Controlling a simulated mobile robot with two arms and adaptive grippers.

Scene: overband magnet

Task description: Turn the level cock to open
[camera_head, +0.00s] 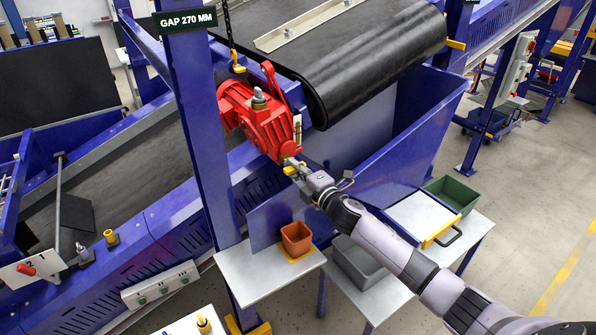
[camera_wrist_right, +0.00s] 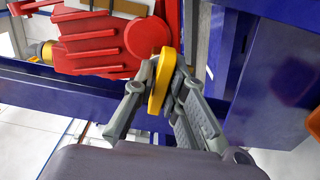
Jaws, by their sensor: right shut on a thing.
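A red finned gear unit (camera_head: 268,122) hangs at the side of the conveyor, under a chain with a yellow hook. In the right wrist view the red housing (camera_wrist_right: 97,42) fills the upper left. A yellow lever (camera_wrist_right: 159,84), which looks like the level cock handle, stands at the housing's lower right, nearly upright in that view. My right gripper (camera_wrist_right: 162,73) has its grey fingers closed on both sides of this lever. In the head view my right gripper (camera_head: 294,169) is at the unit's lower end, and the lever is largely hidden. My left gripper is out of view.
A blue post (camera_head: 192,130) with a "GAP 270 MM" sign stands left of the unit. Below are a small white table (camera_head: 258,280) with an orange bin (camera_head: 296,238), a grey bin (camera_head: 356,262) and a green bin (camera_head: 452,193). Blue conveyor walls are close behind.

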